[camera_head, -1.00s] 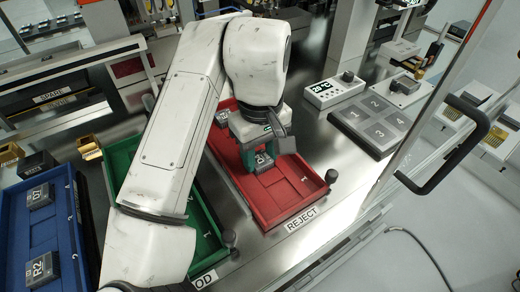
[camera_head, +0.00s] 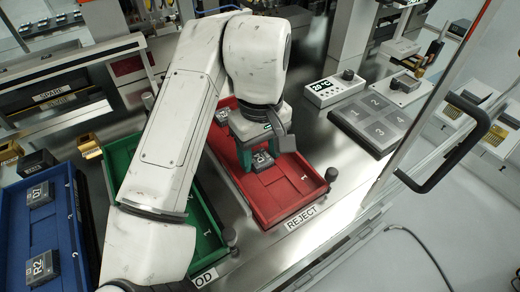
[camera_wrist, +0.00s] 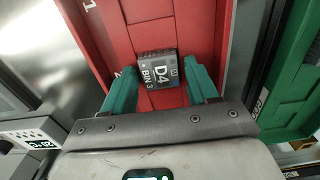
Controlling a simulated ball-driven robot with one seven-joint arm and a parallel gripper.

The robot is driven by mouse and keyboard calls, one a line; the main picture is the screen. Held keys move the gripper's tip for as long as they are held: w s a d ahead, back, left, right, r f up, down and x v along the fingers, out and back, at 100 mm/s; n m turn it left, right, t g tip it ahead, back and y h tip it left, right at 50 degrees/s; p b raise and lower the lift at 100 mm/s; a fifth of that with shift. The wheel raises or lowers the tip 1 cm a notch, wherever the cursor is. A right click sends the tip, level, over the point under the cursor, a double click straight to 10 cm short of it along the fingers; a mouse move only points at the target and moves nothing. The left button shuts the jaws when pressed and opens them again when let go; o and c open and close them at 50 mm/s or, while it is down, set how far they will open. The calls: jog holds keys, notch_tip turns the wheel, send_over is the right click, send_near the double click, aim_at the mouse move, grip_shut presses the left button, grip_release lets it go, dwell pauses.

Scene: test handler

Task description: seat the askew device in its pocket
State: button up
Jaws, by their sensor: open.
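The dark grey device marked D4, BIN 3 (camera_wrist: 160,70) lies in the red reject tray (camera_wrist: 205,25) and looks slightly turned in the wrist view. In the head view the device (camera_head: 262,160) shows beneath my gripper (camera_head: 259,162). In the wrist view my gripper (camera_wrist: 163,88) is open. Its two green fingers stand on either side of the device, with a gap at the left finger and a narrower one at the right. I cannot tell whether the device lies flat in its pocket; the pocket edges under it are hidden.
Another grey device (camera_head: 222,116) sits at the far end of the red tray. The green tray (camera_head: 207,225) is to the left, partly behind my arm. The blue tray (camera_head: 60,215) holds several devices. A numbered grey plate (camera_head: 372,125) is to the right.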

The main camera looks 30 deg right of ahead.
jog(key=shift+r+p, duration=0.35)
jog(key=shift+r, duration=0.7)
jog(key=o, duration=0.6)
jog(key=shift+c, duration=0.2)
notch_tip(320, 180, up, 11)
jog(key=b, duration=0.1)
jog(key=shift+f, duration=0.15)
